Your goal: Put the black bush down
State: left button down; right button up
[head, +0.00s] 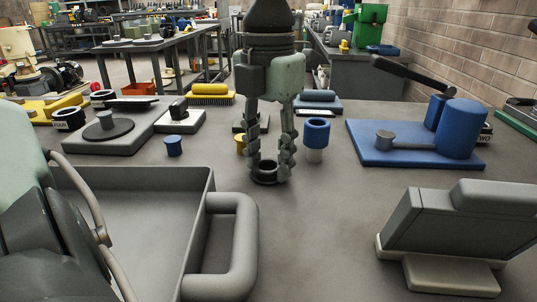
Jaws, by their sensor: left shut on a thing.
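The black bush (264,177) is a short dark ring at the middle of the grey table, low down between the fingertips of my left gripper (268,165). The gripper points straight down and is shut on the bush, with one finger on each side. The bush is upright, with its hole facing up. It is at or very near the table top; I cannot tell whether it touches. My right gripper is not in view.
A blue-topped cylinder (316,135) stands close right of the gripper; a yellow bush (241,144) is close behind left. A blue bush (174,146) stands farther left. A grey tray (190,185) fills the front left. A blue lever fixture (400,150) is at right. The table front centre is clear.

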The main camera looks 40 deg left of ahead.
pick_arm(q)
jog(key=c, duration=0.9)
grip_release()
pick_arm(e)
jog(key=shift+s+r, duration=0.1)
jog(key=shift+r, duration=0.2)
pick_arm(q)
jog(key=shift+r, duration=0.3)
notch_tip(320, 180, up, 12)
jog(key=shift+f+p, duration=0.2)
jog(key=shift+p, duration=0.35)
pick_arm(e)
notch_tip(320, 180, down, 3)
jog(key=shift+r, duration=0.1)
